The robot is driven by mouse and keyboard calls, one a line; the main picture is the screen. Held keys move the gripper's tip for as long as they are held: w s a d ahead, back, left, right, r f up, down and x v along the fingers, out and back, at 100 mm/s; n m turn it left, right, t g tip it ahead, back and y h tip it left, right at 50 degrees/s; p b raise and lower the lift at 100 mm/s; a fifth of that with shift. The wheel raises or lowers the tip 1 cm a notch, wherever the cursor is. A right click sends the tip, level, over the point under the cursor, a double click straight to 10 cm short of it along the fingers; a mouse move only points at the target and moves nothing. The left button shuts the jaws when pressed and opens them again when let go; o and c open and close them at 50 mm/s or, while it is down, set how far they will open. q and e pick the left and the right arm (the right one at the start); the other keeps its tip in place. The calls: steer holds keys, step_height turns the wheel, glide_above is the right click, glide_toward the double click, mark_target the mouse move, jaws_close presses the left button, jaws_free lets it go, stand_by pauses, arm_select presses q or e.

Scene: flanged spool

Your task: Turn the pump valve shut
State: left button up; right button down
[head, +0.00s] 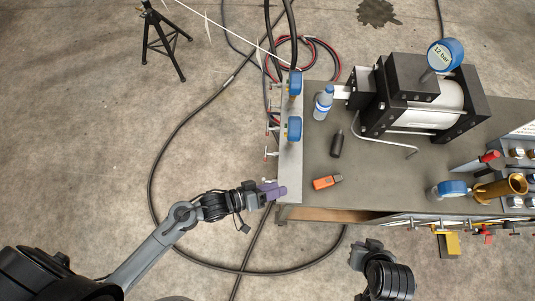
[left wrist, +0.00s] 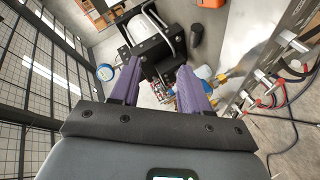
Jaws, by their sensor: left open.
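Several small T-handled valves stick out from the left side of a grey upright panel (head: 290,160) at the table's left end; one valve handle (head: 268,153) shows red. I cannot tell which one is the pump valve. In the left wrist view, valves with metal bodies (left wrist: 293,66) line the panel at the right. The pump (head: 430,100), a silver cylinder between black blocks, stands on the table. My left gripper (head: 272,191), with purple fingers, is at the panel's lower end. In the left wrist view it is open (left wrist: 157,85), with nothing held. My right gripper (head: 369,248) is below the table's front edge, its fingers unclear.
On the table are a blue-banded bottle (head: 323,103), a dark bottle (head: 337,144), an orange item (head: 327,182) and a brass fitting (head: 500,188). Blue gauges (head: 294,130) sit on the panel. Hoses (head: 153,165) lie on the floor. A black stand (head: 165,42) is at upper left.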

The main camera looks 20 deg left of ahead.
arm_select(q)
step_height(320, 180, down, 10)
steer(key=s+g+h+b, duration=0.1)
steer(key=g+h+b, duration=0.1)
steer(key=h+b, duration=0.3)
steer(key=g+h+b, duration=0.2)
steer(key=b, duration=2.2)
glide_toward(267, 153)
steer(key=x, duration=1)
steer(key=shift+d+f+p, duration=0.1)
steer(key=shift+f+p, duration=0.2)
steer(key=shift+f, duration=0.05)
arm_select(e)
step_height(267, 153, down, 30)
steer(key=shift+f, duration=0.25)
